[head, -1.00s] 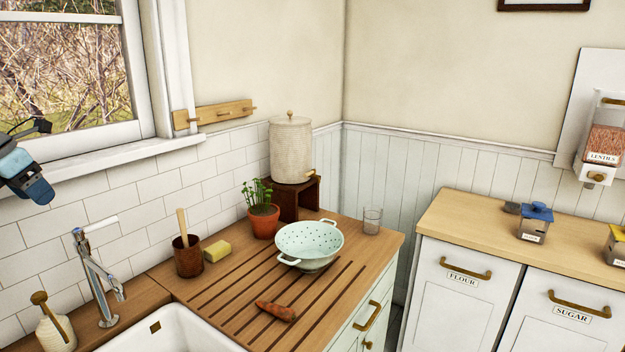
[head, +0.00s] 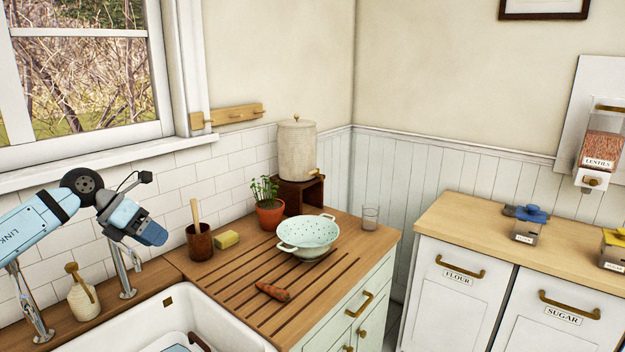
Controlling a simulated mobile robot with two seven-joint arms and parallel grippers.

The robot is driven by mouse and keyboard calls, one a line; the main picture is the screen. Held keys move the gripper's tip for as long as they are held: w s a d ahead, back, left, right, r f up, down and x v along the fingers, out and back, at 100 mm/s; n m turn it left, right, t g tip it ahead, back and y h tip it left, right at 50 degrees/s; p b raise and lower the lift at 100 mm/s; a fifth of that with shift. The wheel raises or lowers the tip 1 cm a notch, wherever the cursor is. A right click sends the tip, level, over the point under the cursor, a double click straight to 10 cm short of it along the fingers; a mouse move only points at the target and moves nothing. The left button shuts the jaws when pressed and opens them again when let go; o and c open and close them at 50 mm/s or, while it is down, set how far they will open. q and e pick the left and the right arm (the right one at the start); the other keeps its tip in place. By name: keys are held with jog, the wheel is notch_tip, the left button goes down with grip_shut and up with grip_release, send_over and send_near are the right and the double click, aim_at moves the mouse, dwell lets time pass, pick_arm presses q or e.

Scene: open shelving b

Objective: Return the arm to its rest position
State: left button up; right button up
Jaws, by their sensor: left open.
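My left arm comes in from the left edge, and my left gripper (head: 152,236) hangs over the tap area, in front of the tiled wall. It is open, with nothing seen between its fingers. It is well apart from the colander and the carrot on the counter. My right gripper does not show.
The wooden counter (head: 235,290) holds a mint colander (head: 308,238), a carrot (head: 273,292), a yellow sponge (head: 227,240), a brown cup (head: 199,243), a potted plant (head: 268,212) and a glass (head: 370,217). A soap bottle (head: 83,300) and tap (head: 124,275) stand by the white sink (head: 235,330).

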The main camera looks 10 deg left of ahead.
pick_arm(q)
jog(key=s+d+f+n+t+h+p, duration=0.1)
jog(key=s+d+f+n+t+h, duration=0.15)
jog(key=d, duration=0.45)
jog(key=s+d+f+n+t+h+p, duration=0.1)
jog(key=s+d+f+n+h, duration=0.2)
jog(key=d, duration=0.5)
jog(key=s+d+f+n+t+h+p, duration=0.1)
jog(key=d+f+n+h, duration=0.3)
jog(key=d, duration=0.3)
jog(key=s+d+f+n+t+y+p, duration=0.1)
jog(key=s+d+f+n+y+p, duration=0.1)
jog(key=s+f+n+y, duration=0.5)
jog(key=s+d+f+n+t+y+p, duration=0.1)
jog(key=s+f+n+y, duration=0.5)
jog(key=s+f+n, duration=1)
jog(key=s+n+p, duration=0.1)
jog(key=n, duration=0.4)
jog(key=shift+d+f+y, duration=0.2)
jog(key=shift+d+y, duration=0.15)
jog(key=shift+d, duration=0.05)
